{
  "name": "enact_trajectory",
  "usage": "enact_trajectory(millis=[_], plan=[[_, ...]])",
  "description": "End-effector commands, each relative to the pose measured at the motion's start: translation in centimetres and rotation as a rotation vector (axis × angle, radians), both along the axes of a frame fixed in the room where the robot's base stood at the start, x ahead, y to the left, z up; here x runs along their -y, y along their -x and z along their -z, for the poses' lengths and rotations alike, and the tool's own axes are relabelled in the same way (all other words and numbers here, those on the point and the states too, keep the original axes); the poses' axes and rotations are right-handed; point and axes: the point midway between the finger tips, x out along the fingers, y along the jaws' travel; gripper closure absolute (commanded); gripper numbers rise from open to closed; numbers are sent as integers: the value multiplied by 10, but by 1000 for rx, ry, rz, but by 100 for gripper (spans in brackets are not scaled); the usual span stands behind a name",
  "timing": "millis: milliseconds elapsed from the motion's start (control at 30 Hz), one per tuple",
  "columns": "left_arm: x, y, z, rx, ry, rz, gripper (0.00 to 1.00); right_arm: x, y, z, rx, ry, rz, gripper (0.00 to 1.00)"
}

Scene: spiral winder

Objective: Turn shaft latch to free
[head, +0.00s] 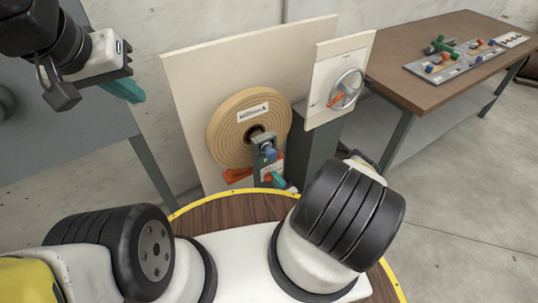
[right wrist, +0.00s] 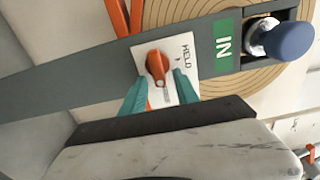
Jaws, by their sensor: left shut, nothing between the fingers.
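The shaft latch is an orange-red knob (right wrist: 156,68) on a white plate (right wrist: 185,48) marked HELD, in the right wrist view. The plate sits on a grey arm (right wrist: 80,80) in front of the wound roll (head: 225,128). My right gripper (right wrist: 161,78) is open, its teal fingertips on either side of the knob's lower part; I cannot tell whether they touch it. In the head view it (head: 278,181) is low at the grey arm, mostly hidden by my own arm. My left gripper (head: 124,90) is shut and empty, far left of the roll.
A blue knob (right wrist: 290,40) is beside a green IN label (right wrist: 225,38) on the grey arm. A panel with a handwheel (head: 346,88) stands right of the roll. A brown table (head: 420,80) with parts is farther back right.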

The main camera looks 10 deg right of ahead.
Motion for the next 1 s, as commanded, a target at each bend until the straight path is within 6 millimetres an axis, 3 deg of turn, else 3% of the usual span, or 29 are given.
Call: enact_trajectory(millis=[500, 1000], plan=[[0, 0, 0, 0, 0, 0, 100, 25, 67, 1, -2, 1, 1, 64], [0, 0, 0, 0, 0, 0, 100, 27, 73, 0, -1, 0, 1, 64]])
